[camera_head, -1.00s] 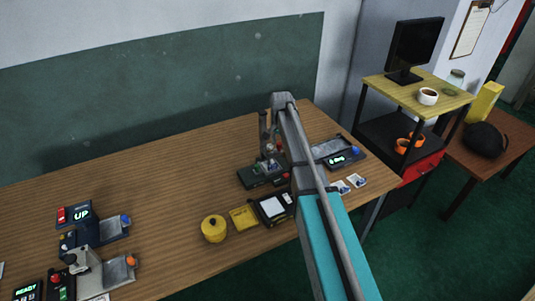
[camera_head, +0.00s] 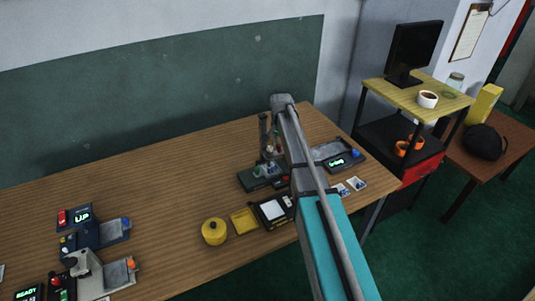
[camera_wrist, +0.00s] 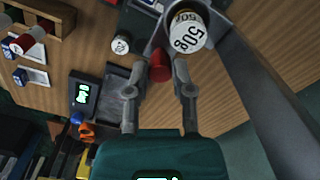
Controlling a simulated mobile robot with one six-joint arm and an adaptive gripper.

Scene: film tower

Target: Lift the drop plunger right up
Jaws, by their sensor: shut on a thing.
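The drop plunger appears to be the red knob (camera_wrist: 160,67) between my fingertips in the wrist view. My gripper (camera_wrist: 161,82) is shut on it. A pale weight marked 50g (camera_wrist: 187,34) stands just beyond the knob, to its right. In the head view the device (camera_head: 262,175) with a tall dark post stands towards the back right of the wooden table. My gripper (camera_head: 272,150) is over this device, partly hidden by my arm. The plunger's lower part cannot be made out.
A grey tray device (camera_head: 335,152) with a green display stands right of my arm. A black-framed pad (camera_head: 272,211), yellow tray (camera_head: 244,221) and yellow pot (camera_head: 214,231) stand in front. Blue (camera_head: 95,233) and grey (camera_head: 90,270) devices stand left. The table's middle is clear.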

